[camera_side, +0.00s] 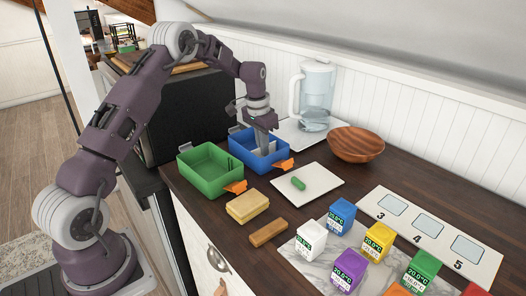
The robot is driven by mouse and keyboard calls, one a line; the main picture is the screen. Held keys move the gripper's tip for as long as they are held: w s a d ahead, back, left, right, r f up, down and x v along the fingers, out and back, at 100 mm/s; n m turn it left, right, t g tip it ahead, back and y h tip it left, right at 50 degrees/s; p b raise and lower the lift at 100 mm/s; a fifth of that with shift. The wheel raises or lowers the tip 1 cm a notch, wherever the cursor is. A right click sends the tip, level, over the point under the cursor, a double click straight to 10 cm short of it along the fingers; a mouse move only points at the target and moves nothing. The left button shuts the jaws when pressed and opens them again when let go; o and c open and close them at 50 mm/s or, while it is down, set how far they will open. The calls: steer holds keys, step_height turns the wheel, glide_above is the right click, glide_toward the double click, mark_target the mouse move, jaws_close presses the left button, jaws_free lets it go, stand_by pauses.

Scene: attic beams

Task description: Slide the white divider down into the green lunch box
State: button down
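The green lunch box (195,182) stands open on the dark wooden counter, with an orange latch at its right front corner. Its inside looks empty from here. A blue lunch box (243,158) stands open behind it and to the right. My gripper (266,148) points down into the blue box, behind and to the right of the green one. A pale grey-white piece shows at the fingertips, but I cannot tell whether it is the white divider or part of my fingers. Whether the fingers are open or shut is too small to see.
A white board (318,190) with a green roll lies right of the boxes. A sandwich (247,206) and brown bar (268,232) lie in front. Several coloured cubes (350,268) sit further right. A water jug (316,95) and wooden bowl (356,145) stand behind.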

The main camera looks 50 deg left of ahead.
steer(key=r, duration=1)
steer(key=shift+s+a, duration=0.1)
steer(key=shift+s, duration=0.3)
steer(key=s, duration=0.3)
steer(key=s+a+r, duration=0.1)
steer(key=s, duration=0.1)
steer(key=shift+s+r, duration=0.1)
steer(key=n, duration=0.1)
glide_above(214, 167)
steer(key=s+d, duration=0.2)
steer(key=d, duration=0.4)
steer(key=shift+s+a, duration=0.15)
steer(key=shift+s, duration=0.25)
steer(key=shift+f, duration=0.25)
steer(key=shift+f, duration=2.05)
steer(key=shift+f, duration=3.35)
